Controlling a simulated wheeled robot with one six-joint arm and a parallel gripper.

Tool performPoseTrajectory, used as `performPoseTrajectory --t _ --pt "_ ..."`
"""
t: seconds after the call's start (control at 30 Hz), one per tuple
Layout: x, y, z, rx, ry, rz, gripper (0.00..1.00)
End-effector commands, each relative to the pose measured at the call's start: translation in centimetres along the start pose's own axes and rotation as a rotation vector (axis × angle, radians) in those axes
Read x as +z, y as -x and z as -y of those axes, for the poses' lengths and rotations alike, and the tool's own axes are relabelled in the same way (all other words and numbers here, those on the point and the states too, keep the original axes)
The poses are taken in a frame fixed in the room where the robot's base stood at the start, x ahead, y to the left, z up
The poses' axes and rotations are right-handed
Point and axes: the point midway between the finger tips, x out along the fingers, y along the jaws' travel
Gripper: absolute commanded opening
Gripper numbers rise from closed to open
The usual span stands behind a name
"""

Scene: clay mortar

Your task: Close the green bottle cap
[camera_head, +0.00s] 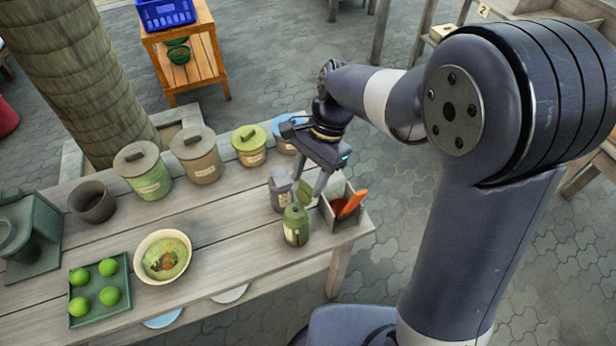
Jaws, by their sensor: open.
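The green bottle (295,228) stands upright near the right end of the wooden table, with a pale label on its side. Its green cap (304,192) appears tipped up at the top of the bottle. Whether a finger touches the cap cannot be told. Nothing is seen held.
A grey bottle (280,191) stands close behind the green one. A box (327,212) with an orange-handled utensil (351,204) is close on the right. Lidded jars (148,174) line the back. A bowl (163,257) and a lime tray (97,318) are left; bare planks lie between.

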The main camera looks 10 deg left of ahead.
Motion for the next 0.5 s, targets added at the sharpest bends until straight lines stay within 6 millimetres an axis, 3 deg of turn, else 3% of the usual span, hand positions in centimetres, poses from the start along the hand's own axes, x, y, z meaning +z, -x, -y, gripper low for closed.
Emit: performPoseTrajectory --t 0.37,0.5 --pt "-0.01 -0.64 -0.01 0.0 0.001 -0.001 0.44" --pt "-0.01 -0.63 -0.01 0.0 0.001 -0.001 0.32"
